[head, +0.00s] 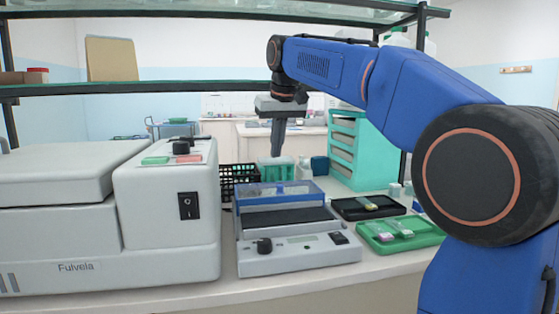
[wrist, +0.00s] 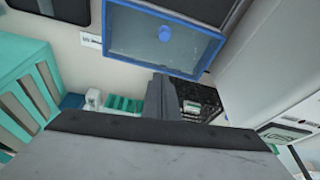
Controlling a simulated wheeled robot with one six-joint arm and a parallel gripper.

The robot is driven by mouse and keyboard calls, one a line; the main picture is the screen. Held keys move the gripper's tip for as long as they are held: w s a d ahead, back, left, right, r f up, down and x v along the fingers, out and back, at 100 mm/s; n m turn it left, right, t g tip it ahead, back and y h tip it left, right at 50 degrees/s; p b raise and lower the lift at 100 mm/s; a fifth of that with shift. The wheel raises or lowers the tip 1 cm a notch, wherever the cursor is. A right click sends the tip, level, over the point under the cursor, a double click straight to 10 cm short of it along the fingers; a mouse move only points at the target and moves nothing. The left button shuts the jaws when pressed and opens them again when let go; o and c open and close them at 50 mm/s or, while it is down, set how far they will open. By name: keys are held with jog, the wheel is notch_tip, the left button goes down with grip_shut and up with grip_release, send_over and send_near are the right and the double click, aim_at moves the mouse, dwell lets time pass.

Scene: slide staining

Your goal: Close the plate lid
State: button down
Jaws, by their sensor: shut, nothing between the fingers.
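The plate lid (head: 262,197) is a clear panel in a blue frame with a blue knob. It stands at the rear of the grey heating unit (head: 300,259), and the dark plate (head: 290,217) is bare in front of it. The lid also shows in the wrist view (wrist: 188,50), its knob near the top edge. I cannot tell its exact tilt. My gripper (head: 279,155) points down, shut and empty, above and behind the lid. In the wrist view its fingers (wrist: 163,97) appear beyond the lid's frame, apart from the knob.
A large white machine (head: 168,225) stands close on the left. A black basket (head: 240,180) and a teal rack (head: 360,150) are behind. A black tray (head: 345,210) and a green tray (head: 425,237) lie to the right. A glass shelf (head: 180,87) crosses above.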

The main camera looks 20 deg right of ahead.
send_near(273, 186)
jog(key=x, duration=0.5)
jog(key=shift+w+a, duration=0.1)
jog(key=shift+w, duration=0.25)
jog(key=shift+s+f, duration=0.15)
jog(key=shift+s, duration=1.8)
jog(key=s, duration=0.8)
jog(key=s+a, duration=0.1)
jog(key=s, duration=0.3)
jog(key=shift+s, duration=0.7)
